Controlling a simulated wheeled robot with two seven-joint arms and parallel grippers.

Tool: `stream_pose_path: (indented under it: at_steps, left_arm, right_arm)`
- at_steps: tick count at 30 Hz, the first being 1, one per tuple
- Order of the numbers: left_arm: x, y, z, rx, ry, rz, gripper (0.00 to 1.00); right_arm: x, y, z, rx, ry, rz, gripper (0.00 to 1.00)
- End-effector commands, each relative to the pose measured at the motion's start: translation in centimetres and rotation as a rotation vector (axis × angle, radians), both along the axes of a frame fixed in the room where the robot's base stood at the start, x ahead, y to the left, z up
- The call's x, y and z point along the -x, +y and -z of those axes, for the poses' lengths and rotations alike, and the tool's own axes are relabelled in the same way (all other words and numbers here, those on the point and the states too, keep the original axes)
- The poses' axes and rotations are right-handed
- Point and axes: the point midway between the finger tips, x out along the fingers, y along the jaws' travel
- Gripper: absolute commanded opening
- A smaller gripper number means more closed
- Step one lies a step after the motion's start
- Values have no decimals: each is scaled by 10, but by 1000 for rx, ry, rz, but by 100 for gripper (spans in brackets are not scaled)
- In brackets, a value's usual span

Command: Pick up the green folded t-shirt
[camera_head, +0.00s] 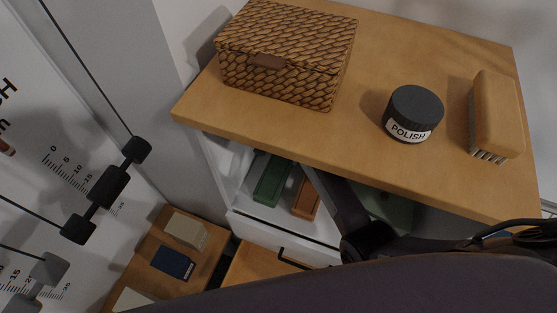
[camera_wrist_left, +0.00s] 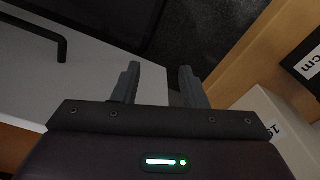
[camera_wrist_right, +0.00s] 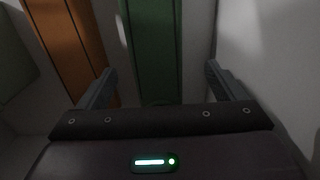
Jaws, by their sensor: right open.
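A green folded item (camera_head: 272,180), which looks like the green t-shirt, lies in the white cabinet compartment under the wooden top. In the right wrist view the green item (camera_wrist_right: 153,45) is straight ahead, between the fingers' lines. My right gripper (camera_wrist_right: 160,69) is open, with one finger to each side of it; I cannot tell whether they touch it. In the head view my dark right arm reaches under the top, and its fingertips are hard to make out. My left gripper (camera_wrist_left: 160,68) is open and empty in its wrist view, and I do not see it in the head view.
An orange-brown item (camera_head: 306,199) lies right of the green one. A pale green shape (camera_head: 392,212) is farther right. The overhanging wooden top (camera_head: 300,140) carries a wicker box (camera_head: 285,55), a polish jar (camera_head: 413,114) and a brush (camera_head: 495,115). A white wall (camera_wrist_right: 265,50) stands close beside my right gripper.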

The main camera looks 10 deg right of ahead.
Motion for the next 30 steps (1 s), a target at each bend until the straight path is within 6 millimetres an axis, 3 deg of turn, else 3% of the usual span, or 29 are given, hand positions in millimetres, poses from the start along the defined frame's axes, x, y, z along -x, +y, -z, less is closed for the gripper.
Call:
stream_pose_path:
  at_steps: [13,22,30]
  left_arm:
    - [-5,3,-18,-3,-7,-1,39]
    - [-10,2,-18,-2,-16,-1,39]
    - [-9,2,-18,-2,-14,0,39]
  right_arm:
    - [5,-3,58,2,3,1,89]
    - [5,-3,64,0,0,1,89]
    - [5,-3,64,0,0,1,55]
